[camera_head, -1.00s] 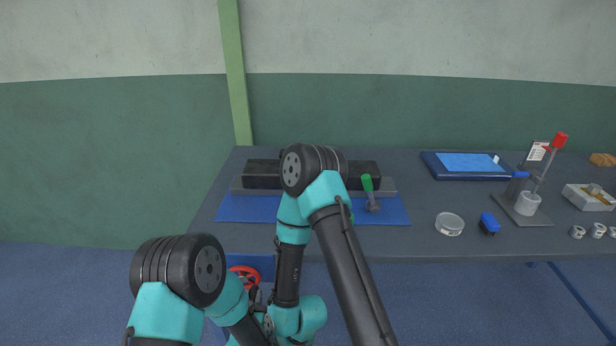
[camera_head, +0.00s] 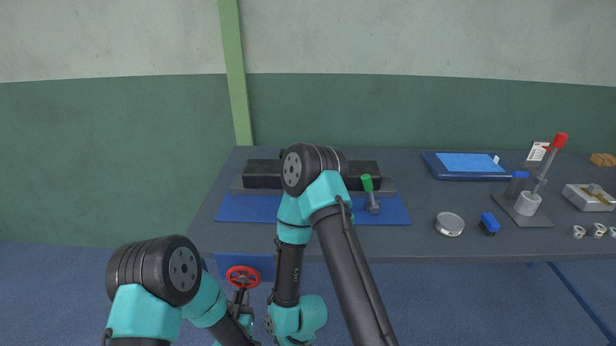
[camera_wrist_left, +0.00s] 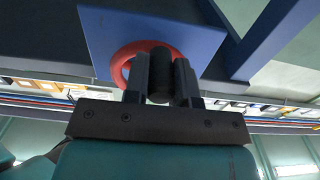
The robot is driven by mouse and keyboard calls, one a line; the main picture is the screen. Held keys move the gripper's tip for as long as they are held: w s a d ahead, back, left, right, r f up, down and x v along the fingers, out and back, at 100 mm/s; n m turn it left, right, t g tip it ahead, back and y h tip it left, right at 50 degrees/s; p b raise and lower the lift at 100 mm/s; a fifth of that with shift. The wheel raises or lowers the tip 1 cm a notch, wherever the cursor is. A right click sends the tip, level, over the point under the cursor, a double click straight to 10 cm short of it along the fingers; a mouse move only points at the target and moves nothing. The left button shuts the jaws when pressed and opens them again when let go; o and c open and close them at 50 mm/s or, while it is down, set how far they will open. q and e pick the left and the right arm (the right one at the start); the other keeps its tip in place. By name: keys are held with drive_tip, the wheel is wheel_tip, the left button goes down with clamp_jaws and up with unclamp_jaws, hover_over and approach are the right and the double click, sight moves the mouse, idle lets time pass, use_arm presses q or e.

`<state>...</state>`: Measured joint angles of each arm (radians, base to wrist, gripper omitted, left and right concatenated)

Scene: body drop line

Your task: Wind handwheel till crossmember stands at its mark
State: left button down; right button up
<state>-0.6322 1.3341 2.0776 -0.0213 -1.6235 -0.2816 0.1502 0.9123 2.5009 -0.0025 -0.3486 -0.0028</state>
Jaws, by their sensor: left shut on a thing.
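The red handwheel (camera_head: 243,270) is on a blue panel below the bench's front edge in the head view. In the left wrist view the red rim (camera_wrist_left: 122,62) shows against the blue plate. My left gripper (camera_head: 239,294) is at the wheel's lower side. In the wrist view its fingers (camera_wrist_left: 160,75) are shut on the wheel's black grip (camera_wrist_left: 160,88). A long black bar (camera_head: 262,174) at the back of the bench may be the crossmember; my right arm hides its middle. I cannot make out its mark. My right gripper is not visible.
A blue mat (camera_head: 245,208) lies before the bar, with a green-handled lever (camera_head: 368,190) near its right end. A round tin (camera_head: 449,224), a blue block (camera_head: 489,224), a blue tray (camera_head: 465,164) and a red-handled fixture (camera_head: 528,204) stand to the right.

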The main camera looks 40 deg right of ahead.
sight(229, 281)
use_arm(q)
drive_tip(key=shift+w+a+r, duration=0.6)
drive_tip(key=shift+w+a, duration=0.15)
drive_tip(key=shift+a, duration=0.2)
drive_tip(key=shift+r, duration=0.1)
drive_tip(key=shift+w+a+r, duration=0.2)
drive_tip(key=shift+a+r, duration=0.05)
drive_tip(key=shift+r, duration=0.3)
drive_tip(key=shift+w+a+r, duration=0.2)
drive_tip(key=shift+a+r, duration=0.05)
drive_tip(key=shift+r, duration=0.25)
